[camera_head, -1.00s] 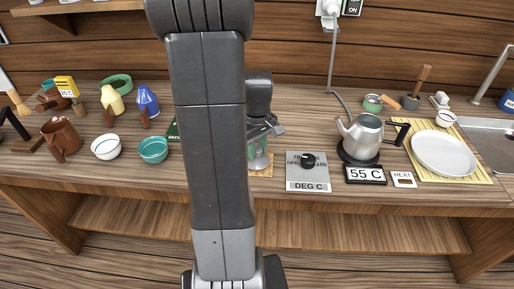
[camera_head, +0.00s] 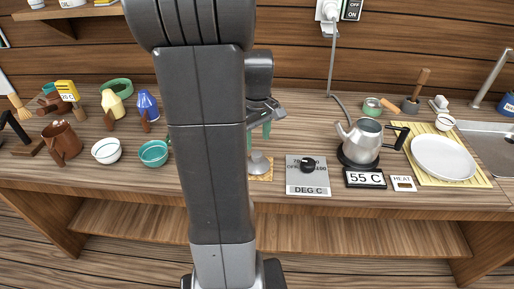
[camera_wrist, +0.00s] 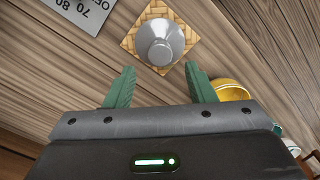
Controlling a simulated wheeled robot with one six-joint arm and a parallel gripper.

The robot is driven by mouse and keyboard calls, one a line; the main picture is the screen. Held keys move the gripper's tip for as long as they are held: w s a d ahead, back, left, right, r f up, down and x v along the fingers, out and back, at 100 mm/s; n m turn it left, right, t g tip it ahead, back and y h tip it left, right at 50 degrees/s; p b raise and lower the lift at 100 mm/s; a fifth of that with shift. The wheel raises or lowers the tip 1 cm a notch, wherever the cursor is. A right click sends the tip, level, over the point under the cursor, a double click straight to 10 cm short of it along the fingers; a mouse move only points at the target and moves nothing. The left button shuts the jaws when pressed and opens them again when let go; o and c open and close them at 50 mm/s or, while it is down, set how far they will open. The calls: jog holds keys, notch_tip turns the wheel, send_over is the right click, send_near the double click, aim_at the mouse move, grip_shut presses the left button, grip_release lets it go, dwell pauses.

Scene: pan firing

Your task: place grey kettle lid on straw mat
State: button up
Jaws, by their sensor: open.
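The grey kettle lid (camera_wrist: 159,43) rests on the small woven straw mat (camera_wrist: 129,41) in the wrist view. In the head view the lid (camera_head: 258,164) and the mat (camera_head: 266,176) show just right of my arm, which hides part of the mat. My gripper (camera_wrist: 158,84) is open and empty, its two green fingers spread wide, apart from the lid. In the head view my gripper (camera_head: 259,138) is above the lid. The grey kettle (camera_head: 361,141) stands on its dark base at right.
A temperature panel with a black knob (camera_head: 308,166) lies right of the mat. A display reading 55 C (camera_head: 366,178) sits before the kettle. A white plate (camera_head: 443,157) lies on a larger slatted mat (camera_head: 479,180) at right. Bowls, cups and jugs stand at left.

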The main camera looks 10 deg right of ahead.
aim_at(257, 153)
notch_tip(257, 153, up, 6)
jog(key=shift+f, duration=0.1)
